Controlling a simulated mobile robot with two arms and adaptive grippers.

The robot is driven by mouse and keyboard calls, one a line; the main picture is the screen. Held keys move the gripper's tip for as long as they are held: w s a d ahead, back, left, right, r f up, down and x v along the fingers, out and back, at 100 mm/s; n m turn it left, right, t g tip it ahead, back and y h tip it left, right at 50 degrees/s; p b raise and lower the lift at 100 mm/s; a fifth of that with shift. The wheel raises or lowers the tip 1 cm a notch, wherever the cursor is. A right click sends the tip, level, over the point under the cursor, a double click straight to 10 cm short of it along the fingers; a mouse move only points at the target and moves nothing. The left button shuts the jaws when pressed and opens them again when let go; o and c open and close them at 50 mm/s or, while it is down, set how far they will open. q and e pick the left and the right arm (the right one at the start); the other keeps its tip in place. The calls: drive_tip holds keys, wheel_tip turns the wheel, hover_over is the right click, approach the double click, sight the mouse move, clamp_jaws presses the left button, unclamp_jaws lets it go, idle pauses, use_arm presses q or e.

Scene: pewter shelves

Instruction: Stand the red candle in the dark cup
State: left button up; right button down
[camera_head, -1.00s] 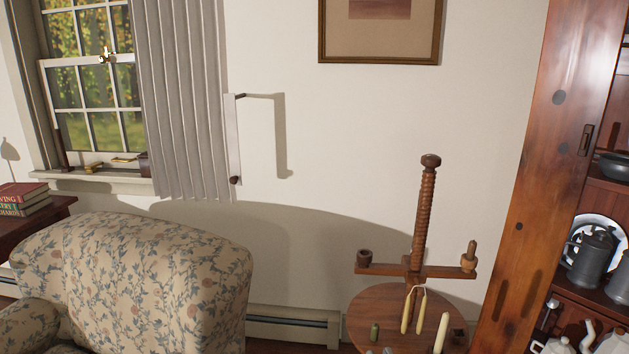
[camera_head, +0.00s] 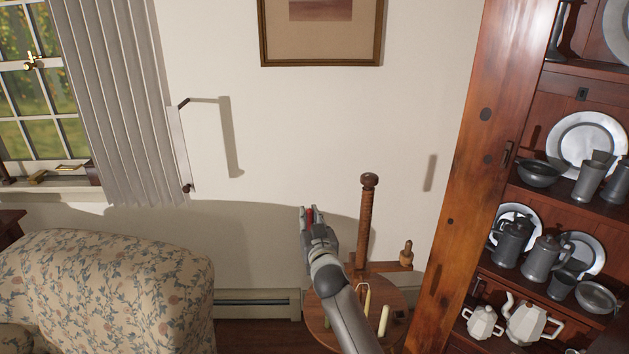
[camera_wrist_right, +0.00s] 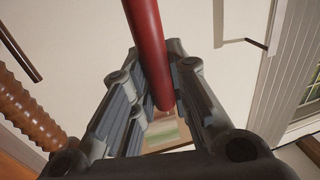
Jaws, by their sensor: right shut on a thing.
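My right gripper (camera_head: 309,215) is raised in front of the wall, left of the wooden screw post (camera_head: 366,225). It is shut on the red candle (camera_head: 310,214), which shows only as a small red patch there. In the right wrist view the red candle (camera_wrist_right: 146,45) passes between the fingers (camera_wrist_right: 155,95), with a rounded end low between them. A dark cup at the left end of the stand's crossbar, seen earlier, is hidden behind my right arm. The right end of the crossbar (camera_head: 390,267) bears a small wooden piece (camera_head: 406,252). My left gripper is out of view.
A cupboard (camera_head: 462,180) with pewter ware and white pots is close on the right. A floral armchair (camera_head: 110,285) stands on the left.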

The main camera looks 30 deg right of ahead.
drive_tip(key=w+d+r+h+p, duration=0.1)
drive_tip(key=w+d+r, duration=0.1)
drive_tip(key=d+r, duration=0.1)
use_arm(q)
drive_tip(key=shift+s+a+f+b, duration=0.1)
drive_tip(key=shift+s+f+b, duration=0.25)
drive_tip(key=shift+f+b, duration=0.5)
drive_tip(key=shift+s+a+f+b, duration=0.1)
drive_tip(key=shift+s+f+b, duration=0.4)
drive_tip(key=shift+b, duration=0.6)
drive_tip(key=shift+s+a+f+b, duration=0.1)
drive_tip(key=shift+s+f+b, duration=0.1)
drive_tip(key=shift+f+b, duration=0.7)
use_arm(e)
wheel_tip(320, 180, down, 7)
drive_tip(key=shift+r+m, duration=0.2)
drive_tip(key=shift+m, duration=0.1)
use_arm(q)
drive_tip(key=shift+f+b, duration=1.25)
drive_tip(key=shift+b, duration=0.05)
use_arm(e)
drive_tip(key=shift+f, duration=1.5)
drive_tip(key=c, duration=1.3)
unclamp_jaws()
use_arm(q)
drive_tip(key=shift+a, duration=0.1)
